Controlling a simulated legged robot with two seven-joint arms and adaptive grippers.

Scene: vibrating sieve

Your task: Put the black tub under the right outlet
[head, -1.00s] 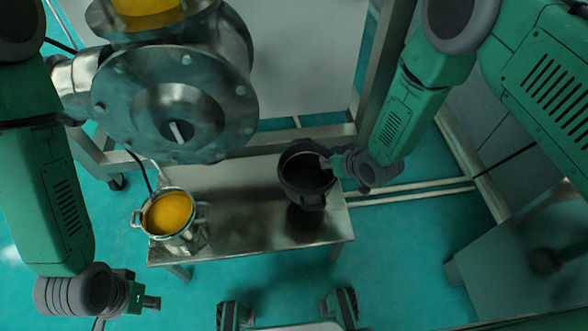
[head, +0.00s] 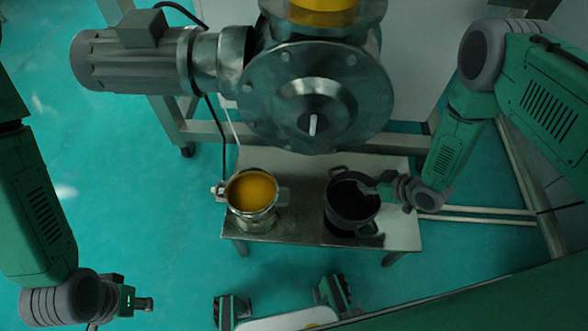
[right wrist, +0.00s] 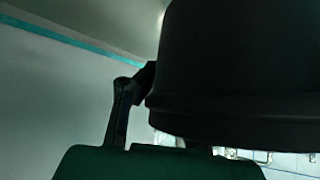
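The black tub (head: 352,212) with two side handles is over the right part of a steel table in the head view, upright or nearly so. Whether its base touches the table is unclear. My right gripper (head: 384,187) is at the tub's right rim and appears shut on it. In the right wrist view the tub (right wrist: 235,75) fills the upper right, beside a finger of the right gripper (right wrist: 150,118). My left gripper (head: 143,303) is empty, low at the left, away from the table; its finger opening is unclear. The right outlet is not clearly visible.
The steel table (head: 300,165) also bears a metal pot (head: 255,218) with yellow-orange contents, left of the tub. A large round steel flange (head: 335,80) with a grey motor (head: 135,65) overhangs the table's back. Frame legs stand behind.

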